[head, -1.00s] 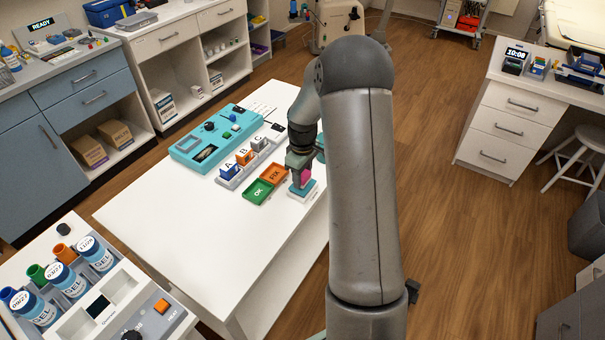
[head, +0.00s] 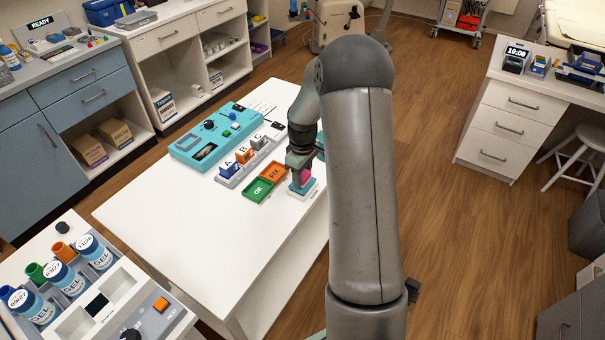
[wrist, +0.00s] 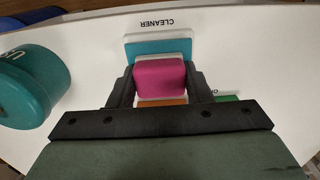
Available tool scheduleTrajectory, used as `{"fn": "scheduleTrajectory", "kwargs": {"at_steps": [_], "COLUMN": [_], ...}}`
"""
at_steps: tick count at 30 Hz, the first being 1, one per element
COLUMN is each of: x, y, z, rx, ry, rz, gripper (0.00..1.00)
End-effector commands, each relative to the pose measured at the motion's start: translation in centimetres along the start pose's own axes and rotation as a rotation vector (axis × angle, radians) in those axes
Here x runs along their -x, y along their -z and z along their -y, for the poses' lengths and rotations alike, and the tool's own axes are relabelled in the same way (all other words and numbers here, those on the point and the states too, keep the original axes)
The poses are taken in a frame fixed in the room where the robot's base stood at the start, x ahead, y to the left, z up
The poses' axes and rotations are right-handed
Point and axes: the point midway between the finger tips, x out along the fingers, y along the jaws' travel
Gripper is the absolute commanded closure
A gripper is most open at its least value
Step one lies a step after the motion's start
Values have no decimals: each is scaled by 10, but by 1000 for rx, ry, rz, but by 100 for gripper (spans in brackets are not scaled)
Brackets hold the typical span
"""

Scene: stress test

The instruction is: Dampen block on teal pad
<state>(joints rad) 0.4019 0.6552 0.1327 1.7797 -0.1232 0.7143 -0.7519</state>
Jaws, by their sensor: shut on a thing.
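A pink block (wrist: 160,78) is between the two fingers of my gripper (wrist: 160,88), which is shut on it. The block also shows in the head view (head: 306,175), partly hidden by the fingers. The teal pad (wrist: 158,48) lies in a white tray (wrist: 160,37) marked CLEANER. In the head view the block is over the teal pad (head: 300,186), low and very close to it. I cannot tell whether they touch, because the fingers and block cover the contact area.
An orange FIX tray (head: 275,172) and a green OK tray (head: 258,190) lie left of the pad. A rack with blocks A, B and C (head: 228,181) and a teal console (head: 205,145) stand beyond. A round teal container (wrist: 30,85) stands left in the wrist view. The white table's front is clear.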

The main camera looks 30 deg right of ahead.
Motion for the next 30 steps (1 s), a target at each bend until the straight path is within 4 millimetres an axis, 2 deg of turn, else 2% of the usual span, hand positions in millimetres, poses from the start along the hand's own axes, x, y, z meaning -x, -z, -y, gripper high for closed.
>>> {"fn": "scheduleTrajectory", "kwargs": {"at_steps": [30], "x": [-11], "y": [0], "z": [0], "rx": [0], "ry": [0], "rz": [0], "gripper": [73]}}
